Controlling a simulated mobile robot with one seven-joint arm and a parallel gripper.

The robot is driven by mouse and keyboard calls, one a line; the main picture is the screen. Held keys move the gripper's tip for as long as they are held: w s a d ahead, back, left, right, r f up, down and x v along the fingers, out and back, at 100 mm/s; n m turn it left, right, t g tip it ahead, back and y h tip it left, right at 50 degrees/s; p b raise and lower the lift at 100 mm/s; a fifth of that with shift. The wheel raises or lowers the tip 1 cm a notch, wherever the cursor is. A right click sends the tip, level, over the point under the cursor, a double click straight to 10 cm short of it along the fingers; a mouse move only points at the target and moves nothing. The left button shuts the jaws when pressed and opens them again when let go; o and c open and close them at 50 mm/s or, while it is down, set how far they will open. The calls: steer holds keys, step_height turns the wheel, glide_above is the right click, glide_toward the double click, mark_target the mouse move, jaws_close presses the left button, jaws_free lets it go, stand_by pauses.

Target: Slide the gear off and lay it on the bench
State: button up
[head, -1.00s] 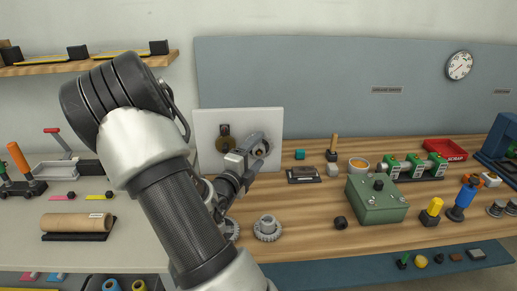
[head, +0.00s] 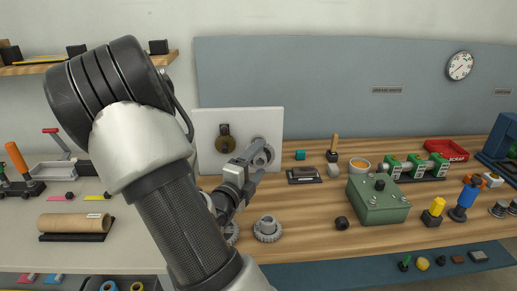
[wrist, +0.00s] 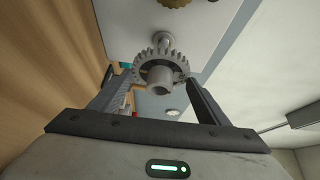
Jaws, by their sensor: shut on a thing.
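A grey toothed gear (wrist: 152,66) with a round hub sits between the two fingers of my gripper (wrist: 160,88) in the wrist view. The fingers are shut on it from both sides. Behind it a metal shaft (wrist: 163,40) runs to the white upright panel (wrist: 205,22); I cannot tell how far the gear is along the shaft. In the head view my gripper (head: 257,163) is in front of the right part of the panel (head: 205,122), and the gear (head: 264,153) is partly hidden by the fingers. The wooden bench (head: 305,215) lies below.
A brass-coloured part (head: 225,139) hangs on the panel, left of the gear. Another grey gear (head: 267,230) lies on the bench below my gripper, with a second partly behind my arm. A green box (head: 377,203) and a black nut (head: 341,223) stand farther right. Bare bench lies between.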

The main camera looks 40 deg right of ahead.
steer(key=shift+s+a+b, duration=0.35)
steer(key=shift+s+a, duration=0.7)
steer(key=shift+s, duration=0.15)
steer(key=shift+s+d, duration=0.1)
steer(key=shift+s, duration=0.05)
